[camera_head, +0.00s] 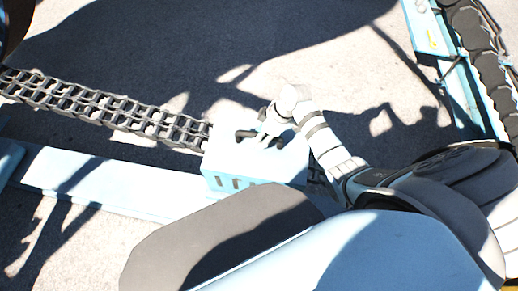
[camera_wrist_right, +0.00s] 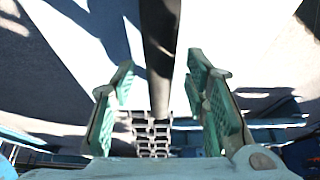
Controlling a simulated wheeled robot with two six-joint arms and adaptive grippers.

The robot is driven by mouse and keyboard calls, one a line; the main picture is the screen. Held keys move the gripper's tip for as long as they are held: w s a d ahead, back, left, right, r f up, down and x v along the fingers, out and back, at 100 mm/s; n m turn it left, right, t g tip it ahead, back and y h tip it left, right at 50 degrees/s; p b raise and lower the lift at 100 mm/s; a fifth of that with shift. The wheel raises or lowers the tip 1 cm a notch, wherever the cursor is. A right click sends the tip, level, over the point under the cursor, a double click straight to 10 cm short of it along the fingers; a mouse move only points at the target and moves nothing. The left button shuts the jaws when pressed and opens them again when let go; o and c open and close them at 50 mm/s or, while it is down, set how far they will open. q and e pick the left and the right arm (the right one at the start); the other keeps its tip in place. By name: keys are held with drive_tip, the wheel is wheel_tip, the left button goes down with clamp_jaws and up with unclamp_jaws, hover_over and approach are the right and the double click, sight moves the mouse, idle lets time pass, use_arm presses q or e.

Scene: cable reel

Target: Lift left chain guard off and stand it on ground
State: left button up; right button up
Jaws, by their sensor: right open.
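The chain guard (camera_head: 225,158) is a light blue box with slots in its front side and a dark handle (camera_head: 243,134) on top. It sits over the chain at the middle of the head view. My right gripper (camera_head: 262,132) is at the handle and covers part of it. In the right wrist view, its two green-padded fingers (camera_wrist_right: 160,95) are apart, with a dark bar (camera_wrist_right: 160,50), seemingly the handle, running between them. I cannot tell whether the fingers touch it. My left gripper is out of view.
A roller chain (camera_head: 110,105) runs from the left to the guard, beside a light blue beam (camera_head: 95,180). Another blue frame with a dark chain (camera_head: 480,55) stands at the upper right. Bare, shadowed ground (camera_head: 190,50) lies behind the chain.

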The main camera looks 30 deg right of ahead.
drive_tip(key=shift+w+a+f, duration=0.1)
drive_tip(key=shift+a+f, duration=0.05)
drive_tip(key=shift+f, duration=0.05)
drive_tip(key=shift+f, duration=0.25)
idle(0.4)
clamp_jaws()
drive_tip(key=shift+r, duration=0.1)
